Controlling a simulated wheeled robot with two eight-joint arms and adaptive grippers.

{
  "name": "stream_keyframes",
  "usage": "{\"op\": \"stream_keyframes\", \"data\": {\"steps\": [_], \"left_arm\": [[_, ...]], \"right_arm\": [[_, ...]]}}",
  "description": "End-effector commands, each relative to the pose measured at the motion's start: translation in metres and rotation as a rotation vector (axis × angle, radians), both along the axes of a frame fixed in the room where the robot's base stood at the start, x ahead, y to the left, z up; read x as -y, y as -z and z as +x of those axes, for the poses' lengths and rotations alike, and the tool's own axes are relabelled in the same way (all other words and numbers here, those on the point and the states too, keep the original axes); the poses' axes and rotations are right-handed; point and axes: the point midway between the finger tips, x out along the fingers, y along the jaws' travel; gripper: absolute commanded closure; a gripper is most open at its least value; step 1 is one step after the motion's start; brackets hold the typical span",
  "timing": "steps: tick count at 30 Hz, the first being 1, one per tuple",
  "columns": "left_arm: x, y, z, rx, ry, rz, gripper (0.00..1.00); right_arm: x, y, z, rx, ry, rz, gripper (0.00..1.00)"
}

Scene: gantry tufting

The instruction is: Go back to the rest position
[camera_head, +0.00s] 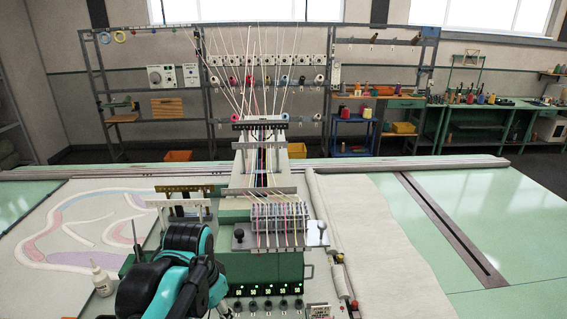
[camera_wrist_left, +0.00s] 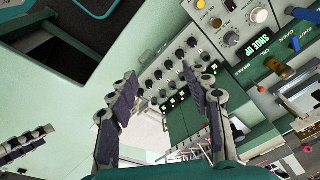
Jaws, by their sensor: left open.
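My left gripper (camera_wrist_left: 160,88) fills the middle of the left wrist view, its two dark-padded fingers spread apart with nothing between them. Beyond the gap is the green and grey control box (camera_wrist_left: 178,122) with rows of black knobs; I cannot tell the distance to it. In the head view my teal and black arm rises at the bottom left of centre, in front of the machine, and its fingers are not clearly seen. Dark padded finger-like parts at the left edge of the wrist view look like my other gripper (camera_wrist_left: 24,146), partly cut off.
The green control box (camera_head: 262,270) stands just right of my arm, with a threaded yarn head (camera_head: 280,220) above. A white bottle (camera_head: 102,280) stands to the left. A patterned rug (camera_head: 80,228) lies left, a cream cloth roll (camera_head: 335,225) right. The right table (camera_head: 490,205) is mostly clear.

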Motion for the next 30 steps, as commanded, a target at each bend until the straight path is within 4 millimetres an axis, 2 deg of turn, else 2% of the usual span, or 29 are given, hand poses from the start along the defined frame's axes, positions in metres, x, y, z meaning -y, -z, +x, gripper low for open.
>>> {"op": "stream_keyframes", "data": {"steps": [1,5,12,15,18,23,30], "left_arm": [[-0.002,0.023,-0.005,0.021,-0.024,-0.005,0.51],[-0.007,0.069,-0.016,0.095,-0.111,-0.026,0.51],[-0.018,0.182,-0.043,0.277,-0.321,-0.097,0.51],[-0.022,0.222,-0.051,0.345,-0.397,-0.133,0.51],[-0.025,0.252,-0.057,0.398,-0.457,-0.163,0.51],[-0.027,0.275,-0.062,0.447,-0.51,-0.194,0.51],[-0.028,0.275,-0.062,0.459,-0.522,-0.202,0.51]], "right_arm": [[0.0,0.02,0.0,0.0,0.0,0.0,0.49],[0.0,0.059,0.0,0.0,0.0,0.0,0.49],[0.0,0.148,0.0,0.0,0.0,0.0,0.49],[0.0,0.178,0.0,0.0,0.0,0.0,0.49],[0.0,0.199,0.0,0.0,0.0,0.0,0.49],[0.0,0.215,0.001,0.0,0.0,0.0,0.49],[0.0,0.213,0.001,0.0,0.0,0.0,0.49]]}}
